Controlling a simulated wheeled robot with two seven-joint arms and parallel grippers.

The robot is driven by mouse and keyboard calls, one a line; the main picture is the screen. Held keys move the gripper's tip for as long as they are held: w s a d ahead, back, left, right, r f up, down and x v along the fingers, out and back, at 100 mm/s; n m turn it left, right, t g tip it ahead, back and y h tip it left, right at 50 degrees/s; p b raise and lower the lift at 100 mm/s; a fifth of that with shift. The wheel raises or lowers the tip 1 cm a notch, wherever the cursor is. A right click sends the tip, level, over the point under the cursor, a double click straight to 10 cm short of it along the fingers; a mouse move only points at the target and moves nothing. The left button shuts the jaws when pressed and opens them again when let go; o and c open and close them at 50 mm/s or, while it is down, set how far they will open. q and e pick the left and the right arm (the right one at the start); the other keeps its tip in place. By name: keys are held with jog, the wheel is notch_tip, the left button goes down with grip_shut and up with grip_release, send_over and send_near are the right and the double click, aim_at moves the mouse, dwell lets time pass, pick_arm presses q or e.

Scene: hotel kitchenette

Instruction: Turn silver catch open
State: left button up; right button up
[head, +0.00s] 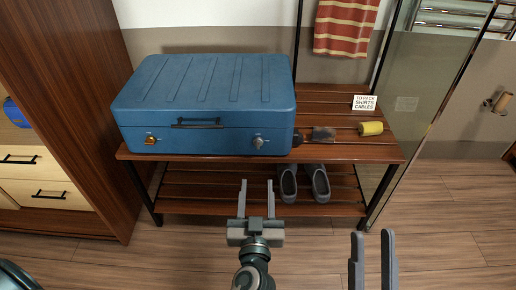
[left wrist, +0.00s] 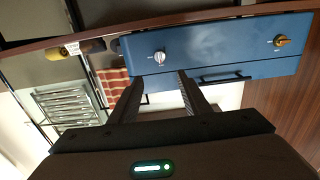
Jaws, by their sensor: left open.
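A blue suitcase (head: 205,100) lies shut on a slatted wooden rack. Its front carries a silver catch (head: 258,141) on the right, a brass catch (head: 151,139) on the left and a black handle (head: 197,123) between. My left gripper (head: 256,185) is open and empty, in front of and below the silver catch, apart from it. In the left wrist view, which looks upside down, the silver catch (left wrist: 160,57) lies just beyond the open fingertips (left wrist: 160,78). My right gripper (head: 372,236) is open and empty at the lower right.
The rack (head: 340,152) holds a yellow roll (head: 371,128), a small dark item (head: 324,134) and a sign (head: 364,102) beside the suitcase. Grey shoes (head: 304,183) stand on its lower shelf. A wooden cabinet (head: 75,110) stands left, a glass panel (head: 425,90) right. Floor in front is clear.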

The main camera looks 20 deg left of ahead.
aim_at(258, 145)
pick_arm(q)
jog(key=x, duration=1.3)
jog(key=shift+w+a, duration=0.1)
jog(key=shift+w, duration=0.25)
jog(key=shift+w+a, duration=0.2)
jog(key=shift+w, duration=0.55)
pick_arm(e)
jog(key=shift+a+f+g, duration=0.35)
jog(key=shift+f+g, duration=0.25)
pick_arm(q)
jog(key=c, duration=1)
